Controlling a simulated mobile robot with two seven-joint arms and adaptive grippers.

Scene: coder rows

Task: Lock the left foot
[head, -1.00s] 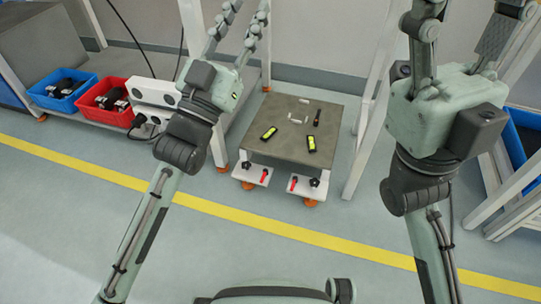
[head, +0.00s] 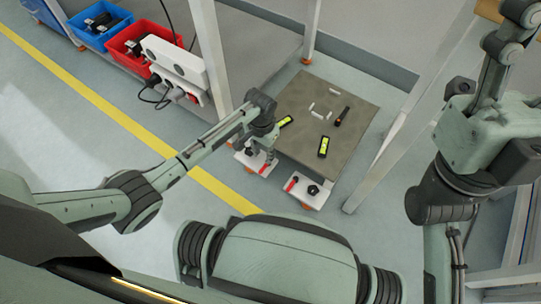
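The grey-topped stand (head: 345,155) has two white foot plates at its front edge. The left foot (head: 242,160) carries a red lever (head: 265,169), and part of it is hidden under my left gripper. My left gripper (head: 262,152) points down over this foot, close to its lever. Its fingers overlap in view, so I cannot tell their opening or any contact. The right foot (head: 308,199) shows a red lever (head: 290,184) and a black knob (head: 313,190).
Two yellow-green levels (head: 323,147), a black tool (head: 342,116) and small white pieces lie on the stand's top. White frame posts (head: 211,60) rise at either side. A red bin (head: 139,42) and a blue bin (head: 100,22) stand upper left. Floor in front is clear.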

